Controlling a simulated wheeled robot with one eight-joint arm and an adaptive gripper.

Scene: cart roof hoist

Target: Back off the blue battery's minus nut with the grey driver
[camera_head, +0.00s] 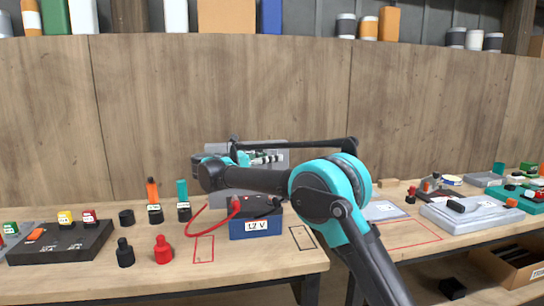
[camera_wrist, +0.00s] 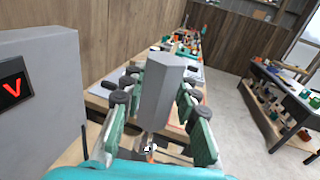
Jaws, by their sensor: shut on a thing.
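The blue battery (camera_head: 255,229), labelled 12 V, stands on the bench in front of a grey box. A red clamp (camera_head: 235,206) with a red cable sits at the left of its top. The right of its top is dark, and I cannot make out the minus nut. My gripper (camera_head: 258,157) is above and behind the battery, partly hidden by my arm. In the wrist view my gripper (camera_wrist: 160,105) is shut on the grey driver (camera_wrist: 157,85), whose faceted handle stands between the green finger pads. Its tip is not clearly visible.
The grey box (camera_wrist: 40,95) with a red display stands close to my gripper. Orange (camera_head: 152,191) and teal (camera_head: 182,191) drivers stand left of the battery. A black knob-like piece (camera_head: 125,254) and a red one (camera_head: 162,250) stand in front. Red and black outlined rectangles flank the battery.

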